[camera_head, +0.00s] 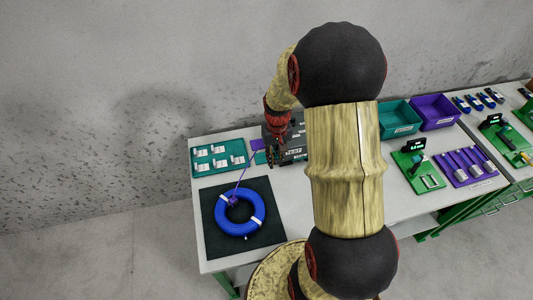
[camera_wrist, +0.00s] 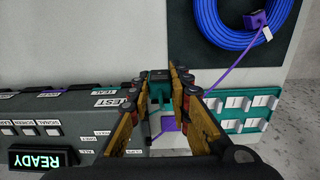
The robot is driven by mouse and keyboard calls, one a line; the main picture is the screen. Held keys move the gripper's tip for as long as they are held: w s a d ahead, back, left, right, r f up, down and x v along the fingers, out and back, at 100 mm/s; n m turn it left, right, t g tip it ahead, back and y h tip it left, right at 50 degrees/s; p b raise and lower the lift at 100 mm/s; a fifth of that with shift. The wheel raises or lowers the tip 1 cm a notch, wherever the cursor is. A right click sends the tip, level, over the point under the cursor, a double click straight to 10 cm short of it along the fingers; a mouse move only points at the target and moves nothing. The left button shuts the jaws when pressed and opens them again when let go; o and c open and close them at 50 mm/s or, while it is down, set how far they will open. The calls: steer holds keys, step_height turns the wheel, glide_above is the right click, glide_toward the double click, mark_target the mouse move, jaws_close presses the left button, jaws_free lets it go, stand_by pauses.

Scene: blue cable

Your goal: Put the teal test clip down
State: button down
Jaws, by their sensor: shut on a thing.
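The teal test clip (camera_wrist: 158,88) is between my fingertips in the wrist view, close to the test box's edge. My gripper (camera_wrist: 158,82) is shut on it; it also shows in the head view (camera_head: 273,160), low beside the test box. The clip's height above the table cannot be told. In the head view, a teal patch (camera_head: 260,157) lies just left of my gripper, with a purple patch (camera_head: 257,144) behind it. The dark test box (camera_wrist: 60,120) shows a green READY display.
A blue cable coil (camera_head: 238,228) lies on a dark mat (camera_head: 213,240), with a purple clip (camera_wrist: 254,20) and its purple lead on it. A teal tray of white pieces (camera_head: 197,170) is at the left. Teal and purple bins (camera_head: 400,120) stand right of my arm.

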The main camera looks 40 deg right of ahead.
steer(key=w+d+f+b, duration=0.2)
steer(key=w+f, duration=0.2)
steer(key=w, duration=0.5)
glide_above(262, 158)
step_height(262, 158, down, 5)
steer(key=shift+s+a+f+b, duration=0.1)
steer(key=shift+b, duration=0.35)
steer(key=shift+w+f+b, duration=0.15)
steer(key=shift+f+b, duration=0.15)
steer(key=shift+f, duration=0.6)
steer(key=shift+w+f+b, duration=0.15)
steer(key=shift+f+b, duration=0.15)
steer(key=shift+f, duration=0.6)
steer(key=shift+f, duration=0.4)
steer(key=shift+s+f, duration=0.15)
steer(key=shift+f, duration=0.05)
steer(key=c, duration=1.6)
jaws_free()
steer(key=shift+f, duration=0.2)
steer(key=shift+c, duration=0.2)
